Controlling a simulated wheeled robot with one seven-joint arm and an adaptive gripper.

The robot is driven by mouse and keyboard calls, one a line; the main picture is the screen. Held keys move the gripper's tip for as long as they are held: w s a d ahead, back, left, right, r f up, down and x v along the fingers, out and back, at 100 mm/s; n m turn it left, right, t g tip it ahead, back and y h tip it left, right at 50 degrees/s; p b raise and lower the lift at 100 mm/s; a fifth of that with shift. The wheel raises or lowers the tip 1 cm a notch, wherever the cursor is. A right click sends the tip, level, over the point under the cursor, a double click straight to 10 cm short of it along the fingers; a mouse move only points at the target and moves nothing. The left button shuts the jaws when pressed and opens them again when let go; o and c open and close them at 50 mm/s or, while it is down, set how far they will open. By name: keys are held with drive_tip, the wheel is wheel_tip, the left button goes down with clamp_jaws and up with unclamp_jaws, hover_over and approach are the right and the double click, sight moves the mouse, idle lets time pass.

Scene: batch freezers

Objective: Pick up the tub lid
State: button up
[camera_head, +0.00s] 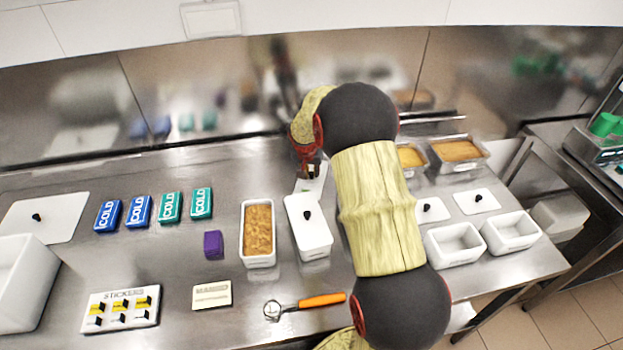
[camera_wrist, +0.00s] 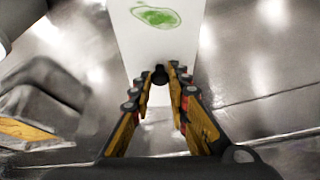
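A white tub lid (camera_wrist: 165,45) with a black knob and a green print lies under my gripper in the wrist view. In the head view, part of this lid (camera_head: 317,180) shows at the back of the steel table, behind a covered white tub. My gripper (camera_wrist: 158,74) points down onto the lid. Its two fingertips are close on either side of the black knob and look closed on it. In the head view, my gripper (camera_head: 309,172) is partly hidden by my own arm. I cannot tell whether the lid is off the table.
An open tub of tan contents (camera_head: 258,232) and a tub with a knobbed lid (camera_head: 308,228) stand in front. Cold packs (camera_head: 171,207), a purple block (camera_head: 213,245) and an orange-handled scoop (camera_head: 320,300) lie around. More tubs (camera_head: 456,246) and lids (camera_head: 477,201) are right.

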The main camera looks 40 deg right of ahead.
clamp_jaws()
